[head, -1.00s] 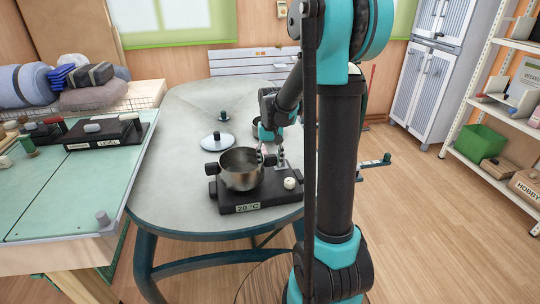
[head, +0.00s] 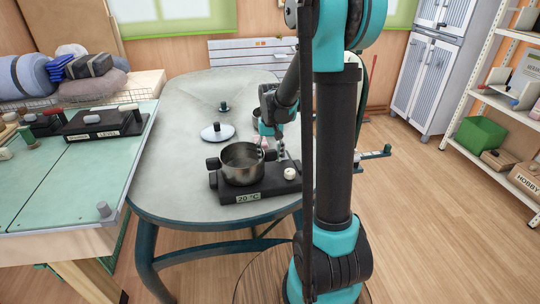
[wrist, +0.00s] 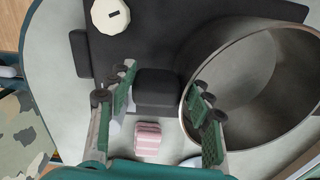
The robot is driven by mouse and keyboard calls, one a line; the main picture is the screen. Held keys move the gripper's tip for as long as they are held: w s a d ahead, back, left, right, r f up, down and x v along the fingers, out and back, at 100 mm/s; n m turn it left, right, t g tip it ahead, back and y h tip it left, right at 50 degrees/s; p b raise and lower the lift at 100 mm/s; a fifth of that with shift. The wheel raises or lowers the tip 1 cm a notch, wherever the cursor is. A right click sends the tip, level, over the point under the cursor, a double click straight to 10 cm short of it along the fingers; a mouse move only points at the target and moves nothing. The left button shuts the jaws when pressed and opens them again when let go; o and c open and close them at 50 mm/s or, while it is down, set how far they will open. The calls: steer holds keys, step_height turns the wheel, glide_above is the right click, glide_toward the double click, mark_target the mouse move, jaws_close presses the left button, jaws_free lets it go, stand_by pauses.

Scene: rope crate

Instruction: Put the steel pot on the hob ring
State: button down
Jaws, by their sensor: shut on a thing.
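The steel pot (head: 242,172) is upright, at the left part of the black hob (head: 270,187) with a 20 °C label and a white knob. The pot hides the hob ring, and I cannot tell whether its base touches it. My gripper (head: 268,150) is at the pot's right, partly hidden by my arm in the head view. In the wrist view my gripper (wrist: 160,92) has its fingers on either side of the pot's black handle (wrist: 156,90). It is shut on the handle. The pot's open rim (wrist: 215,65) is at the right there, the pot empty.
A pale lid (head: 217,134) with a dark knob lies behind the pot on the grey table (head: 180,165). A pink striped thing (wrist: 148,138) is near the handle. A workbench (head: 70,190) stands at left, shelves (head: 500,110) at right. The table's left part is clear.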

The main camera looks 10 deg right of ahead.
steer(key=shift+f, duration=0.35)
steer(key=c, duration=0.6)
jaws_free()
steer(key=shift+r, duration=0.15)
step_height(320, 180, up, 12)
steer(key=shift+d+f, duration=0.1)
steer(key=shift+f, duration=0.05)
